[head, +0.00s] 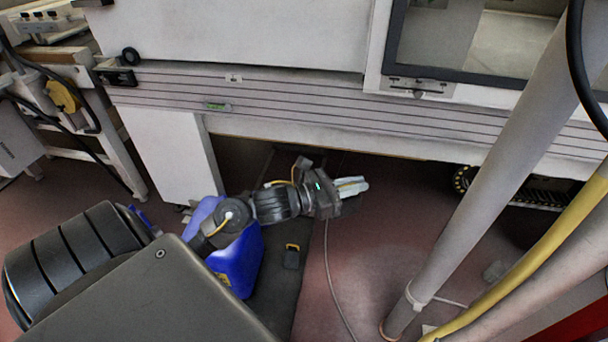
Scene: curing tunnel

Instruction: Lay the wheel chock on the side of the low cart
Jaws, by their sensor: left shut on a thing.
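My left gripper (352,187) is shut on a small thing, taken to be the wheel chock. The hold is small in the head view, and the held thing is hard to tell from the pale fingers. The gripper points right, in front of the long white machine. Below it and to the left is a long, low dark surface (285,305), which looks like the low cart. A blue container (240,262) stands at its left, partly hidden by my arm. A small black thing with a yellow top (292,257) lies on the dark surface. My right gripper is not in view.
The white machine (300,108) spans the back, with a white leg (172,155) at left. A grey pole (480,175) and yellow hose (540,245) stand at right. A thin cable (333,290) crosses the reddish floor, which is otherwise mostly clear between cart and pole.

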